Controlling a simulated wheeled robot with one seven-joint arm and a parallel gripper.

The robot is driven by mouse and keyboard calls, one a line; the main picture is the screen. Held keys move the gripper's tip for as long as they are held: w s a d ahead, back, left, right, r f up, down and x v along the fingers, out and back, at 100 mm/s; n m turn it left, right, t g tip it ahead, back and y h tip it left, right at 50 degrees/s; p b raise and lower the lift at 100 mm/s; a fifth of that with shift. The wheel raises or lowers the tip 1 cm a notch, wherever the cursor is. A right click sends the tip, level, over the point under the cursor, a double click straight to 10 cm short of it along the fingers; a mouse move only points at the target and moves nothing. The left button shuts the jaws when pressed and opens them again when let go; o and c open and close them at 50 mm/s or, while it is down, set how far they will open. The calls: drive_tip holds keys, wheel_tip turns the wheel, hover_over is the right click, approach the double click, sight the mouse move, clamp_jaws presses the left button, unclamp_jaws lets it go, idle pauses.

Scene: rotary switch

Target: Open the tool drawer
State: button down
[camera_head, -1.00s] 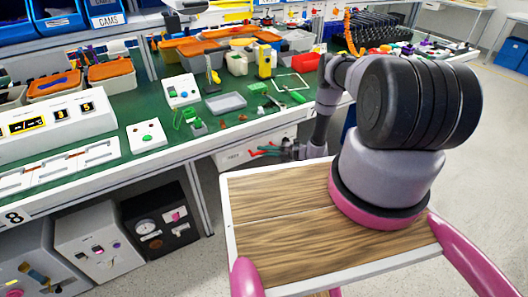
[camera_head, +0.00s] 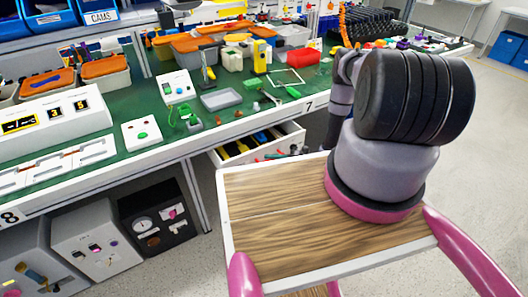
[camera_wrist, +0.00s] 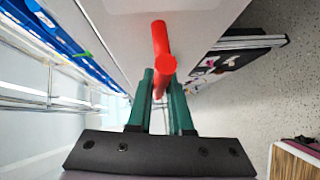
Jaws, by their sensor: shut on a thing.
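The tool drawer (camera_head: 294,130) stands pulled out from under the green bench, with yellow, blue and dark tools showing inside. Its red handle (camera_head: 264,158) is on the drawer front, partly hidden by my gripper and the wooden top. My gripper (camera_head: 280,154) is at the handle, small and partly hidden in the head view. In the wrist view, the green fingers of my gripper (camera_wrist: 161,88) are shut on the red handle (camera_wrist: 159,42), which runs between them. The pale drawer front (camera_wrist: 205,28) lies beyond the handle.
My wooden-topped base stands close in front of the drawer. The green bench top (camera_head: 130,105) above holds bins, a grey tray (camera_head: 222,100) and switch boxes. Grey and black boxes (camera_head: 157,222) stand under the bench at left. The floor at right is clear.

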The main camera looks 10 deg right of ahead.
drive_tip(key=s+d, duration=0.4)
drive_tip(key=s, duration=0.9)
drive_tip(key=shift+s+d, duration=0.15)
drive_tip(key=shift+d, duration=0.05)
drive_tip(key=c, duration=0.8)
unclamp_jaws()
drive_tip(key=shift+c, duration=0.2)
drive_tip(key=v, duration=1)
drive_tip(key=shift+s+d, duration=0.25)
drive_tip(key=shift+d, duration=0.1)
drive_tip(key=shift+r, duration=0.1)
